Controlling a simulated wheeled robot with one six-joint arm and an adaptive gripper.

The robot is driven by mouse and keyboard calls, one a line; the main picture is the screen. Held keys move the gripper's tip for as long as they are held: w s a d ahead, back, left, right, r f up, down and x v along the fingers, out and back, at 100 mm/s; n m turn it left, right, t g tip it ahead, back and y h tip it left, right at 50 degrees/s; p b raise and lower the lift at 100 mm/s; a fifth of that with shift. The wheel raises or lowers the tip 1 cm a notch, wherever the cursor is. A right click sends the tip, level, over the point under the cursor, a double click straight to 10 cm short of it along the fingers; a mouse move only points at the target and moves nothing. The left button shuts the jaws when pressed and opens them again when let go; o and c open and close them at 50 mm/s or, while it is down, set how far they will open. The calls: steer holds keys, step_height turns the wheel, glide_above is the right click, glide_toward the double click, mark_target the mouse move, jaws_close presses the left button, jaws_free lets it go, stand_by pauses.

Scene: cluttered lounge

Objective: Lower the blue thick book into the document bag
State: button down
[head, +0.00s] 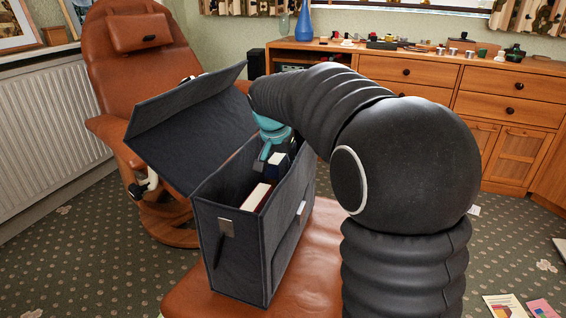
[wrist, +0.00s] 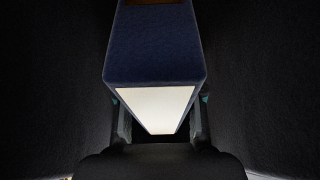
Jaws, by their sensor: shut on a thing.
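The document bag (head: 240,245) is dark grey and stands upright with its lid (head: 185,125) swung open to the left. My gripper (head: 267,152) reaches down into the bag's far end and is shut on the blue thick book (head: 278,166). The book's top shows at about the level of the bag's rim; its lower part is hidden by the bag walls. In the wrist view the blue book (wrist: 155,45) sits between my fingers, its pale page edge facing the camera. Dark bag walls show on both sides. Whether the book touches the bag's bottom is hidden.
A dark red book (head: 257,197) with cream pages stands in the bag's near end. The bag stands on a brown leather footstool (head: 320,265). A leather armchair (head: 135,60) is behind left, and a wooden cabinet (head: 420,75) with small items is behind right.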

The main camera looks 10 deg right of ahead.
steer(key=shift+f, duration=1.4)
stand_by(0.4)
steer(key=c, duration=0.7)
jaws_free()
steer(key=shift+o, duration=0.2)
steer(key=shift+f, duration=0.1)
steer(key=v, duration=1.2)
steer(key=shift+s, duration=0.1)
